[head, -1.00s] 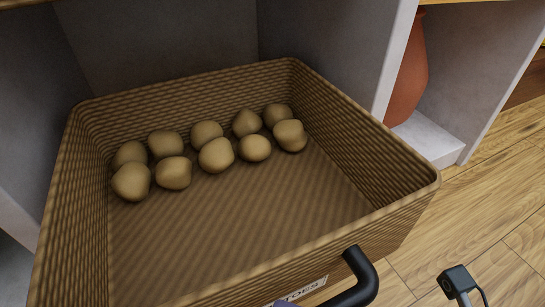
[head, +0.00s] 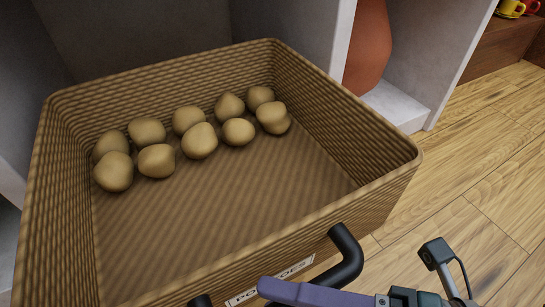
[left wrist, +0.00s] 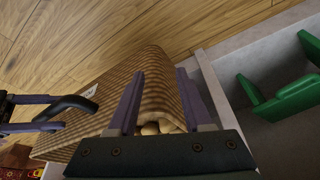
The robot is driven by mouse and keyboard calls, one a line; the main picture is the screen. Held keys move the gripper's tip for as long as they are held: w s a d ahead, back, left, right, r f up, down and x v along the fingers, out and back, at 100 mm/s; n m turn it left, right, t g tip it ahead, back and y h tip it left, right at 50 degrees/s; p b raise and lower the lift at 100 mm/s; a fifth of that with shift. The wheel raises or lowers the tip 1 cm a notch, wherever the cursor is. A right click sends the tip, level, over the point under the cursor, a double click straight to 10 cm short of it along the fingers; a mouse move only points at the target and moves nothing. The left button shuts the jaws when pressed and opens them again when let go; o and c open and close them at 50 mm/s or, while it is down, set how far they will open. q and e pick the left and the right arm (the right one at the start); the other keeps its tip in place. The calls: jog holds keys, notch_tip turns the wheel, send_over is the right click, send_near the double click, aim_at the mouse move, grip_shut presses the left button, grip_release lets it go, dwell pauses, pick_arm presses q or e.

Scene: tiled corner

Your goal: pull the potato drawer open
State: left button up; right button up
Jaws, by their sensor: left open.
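The potato drawer (head: 110,285) is a brown woven basket pulled well out of its pale cabinet, with several potatoes (head: 199,141) in its back part. Its front carries a white label (head: 270,280) and a black bar handle (head: 345,255). The drawer also shows in the left wrist view (left wrist: 115,85). My right gripper (head: 290,290) has a purple finger at the handle; it also shows at the handle (left wrist: 75,103) in the left wrist view. Whether it is clamped is unclear. My left gripper (left wrist: 158,95) is open and empty, with the drawer beyond its fingers; the head view does not show it.
A terracotta vase (head: 368,45) stands in the cabinet bay right of the drawer. Wooden floor (head: 470,170) lies clear to the right. Red and yellow cups (head: 511,8) sit far at the top right. A green object (left wrist: 283,95) is in the left wrist view.

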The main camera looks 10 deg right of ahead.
jog(key=shift+o, duration=0.3)
jog(key=shift+d, duration=0.1)
jog(key=p+v, duration=0.2)
jog(key=v, duration=0.7)
jog(key=shift+s+d+p, duration=0.25)
jog(key=shift+d+p, duration=0.05)
jog(key=shift+d, duration=0.05)
jog(key=shift+r, duration=0.1)
